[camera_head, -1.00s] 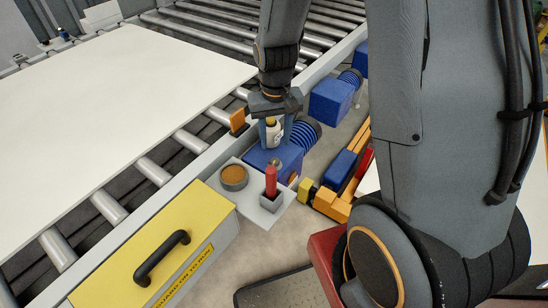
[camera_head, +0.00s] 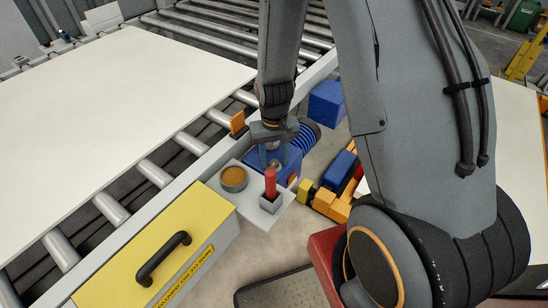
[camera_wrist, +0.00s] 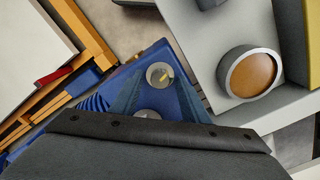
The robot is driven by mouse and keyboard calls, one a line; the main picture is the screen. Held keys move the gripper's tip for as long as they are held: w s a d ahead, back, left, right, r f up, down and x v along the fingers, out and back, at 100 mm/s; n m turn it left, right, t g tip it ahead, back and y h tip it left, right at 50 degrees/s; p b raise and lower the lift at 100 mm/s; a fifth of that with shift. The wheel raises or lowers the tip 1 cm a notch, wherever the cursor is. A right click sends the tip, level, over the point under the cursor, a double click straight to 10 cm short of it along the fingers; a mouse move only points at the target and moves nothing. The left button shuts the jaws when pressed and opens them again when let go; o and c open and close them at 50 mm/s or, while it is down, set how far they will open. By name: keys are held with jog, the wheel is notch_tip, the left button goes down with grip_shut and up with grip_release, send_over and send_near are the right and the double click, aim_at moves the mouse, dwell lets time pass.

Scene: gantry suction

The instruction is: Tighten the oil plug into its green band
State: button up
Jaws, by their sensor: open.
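My gripper (camera_head: 274,152) points down over the blue gear unit (camera_head: 291,163) beside the conveyor. In the wrist view its two bluish fingers stand apart on either side of a round grey fitting with a yellow mark (camera_wrist: 160,75), which looks like the oil plug. I see no object clamped between the fingers. A second round grey fitting (camera_wrist: 148,115) is partly hidden by the gripper body. I cannot make out a green band in either view. Whether the fingers touch the plug is unclear.
A grey plate carries a round amber-topped part (camera_head: 233,178) and a red-handled tool in a square holder (camera_head: 270,184). A yellow box with a black handle (camera_head: 160,250) stands at front left. A small orange block (camera_head: 237,123) sits on the conveyor edge; orange and blue machinery (camera_head: 335,185) lies right.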

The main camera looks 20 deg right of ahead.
jog(key=shift+c, duration=0.5)
jog(key=c, duration=1)
jog(key=shift+o, duration=0.2)
jog(key=shift+m+p, duration=0.5)
jog(key=shift+m, duration=2.6)
jog(key=o, duration=1.1)
jog(key=shift+c, duration=0.2)
